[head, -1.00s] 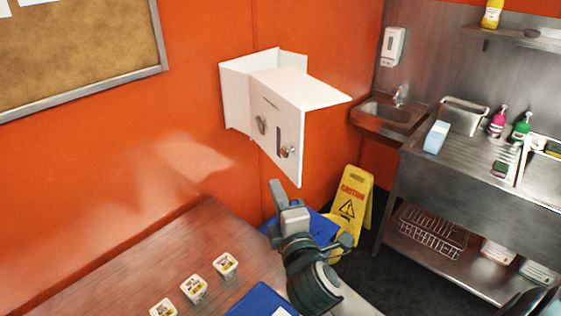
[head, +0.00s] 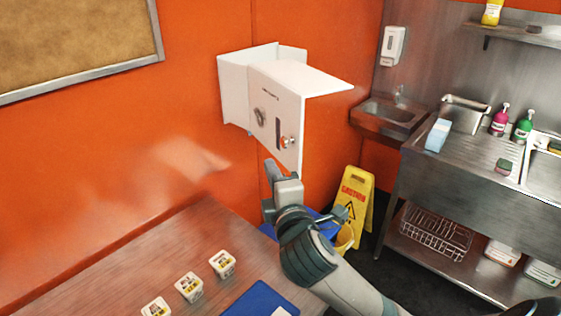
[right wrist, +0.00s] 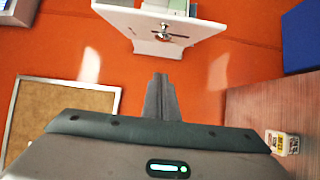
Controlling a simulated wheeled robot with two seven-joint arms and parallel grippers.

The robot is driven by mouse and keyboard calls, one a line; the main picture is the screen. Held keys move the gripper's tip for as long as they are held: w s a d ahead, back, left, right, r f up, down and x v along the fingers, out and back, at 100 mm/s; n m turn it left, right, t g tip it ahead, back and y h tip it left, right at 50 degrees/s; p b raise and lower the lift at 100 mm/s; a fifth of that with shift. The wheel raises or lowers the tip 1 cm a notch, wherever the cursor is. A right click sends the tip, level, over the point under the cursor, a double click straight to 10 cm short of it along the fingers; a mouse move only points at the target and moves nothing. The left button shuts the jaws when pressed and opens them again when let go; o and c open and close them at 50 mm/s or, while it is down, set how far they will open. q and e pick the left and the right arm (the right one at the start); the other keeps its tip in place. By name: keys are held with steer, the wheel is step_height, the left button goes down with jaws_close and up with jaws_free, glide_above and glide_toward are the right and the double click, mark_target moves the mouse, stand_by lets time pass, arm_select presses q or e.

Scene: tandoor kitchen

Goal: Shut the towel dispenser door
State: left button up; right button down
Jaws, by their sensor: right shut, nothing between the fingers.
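The white towel dispenser (head: 234,92) is mounted on the orange wall. Its door (head: 264,98) stands open, swung out from the body, with a lock and a round knob on its face. The door also shows at the top of the right wrist view (right wrist: 190,35). My right gripper (head: 270,170) is shut and empty, just below the lower edge of the door in the head view. Its closed fingers also show in the right wrist view (right wrist: 160,90), pointing towards the dispenser. My left gripper is not in view.
A wooden table (head: 130,275) below holds several small white tubs (head: 189,287) and a blue item (head: 258,300). A yellow caution sign (head: 356,195) stands behind my right arm. A steel sink (head: 390,112) and counter are at the right.

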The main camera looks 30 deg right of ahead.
steer(key=w+d+b, duration=0.4)
steer(key=w+d, duration=0.1)
steer(key=w, duration=0.1)
steer(key=shift+d, duration=0.2)
stand_by(0.6)
steer(key=shift+d, duration=0.2)
